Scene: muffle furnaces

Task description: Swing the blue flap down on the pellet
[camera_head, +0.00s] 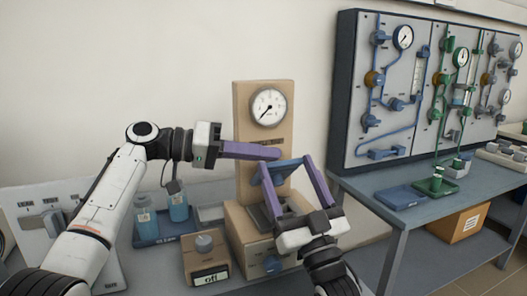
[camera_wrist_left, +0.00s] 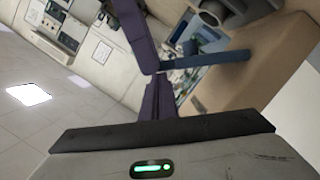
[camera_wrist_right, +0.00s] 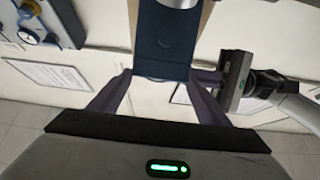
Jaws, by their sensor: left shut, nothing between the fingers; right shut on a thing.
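The blue flap (camera_head: 281,170) is tilted up in front of the tan press with a dial, above its base. My right gripper (camera_head: 284,163) is shut on the flap, one purple finger at each side edge. The right wrist view shows the flap (camera_wrist_right: 168,38) as a wide dark-blue plate between the fingers. My left gripper (camera_head: 277,153) is shut and empty, its fingertips close to the flap's upper left. In the left wrist view, the flap (camera_wrist_left: 205,61) shows edge-on beside the closed left fingers (camera_wrist_left: 157,80). I cannot make out the pellet in any view.
The press column (camera_head: 240,130) with its gauge (camera_head: 268,107) stands behind the flap. A small box marked "off" (camera_head: 206,262) and a blue tray with bottles (camera_head: 150,237) are left of it. A blue-grey table (camera_head: 430,215) with a valve panel (camera_head: 345,90) is at right.

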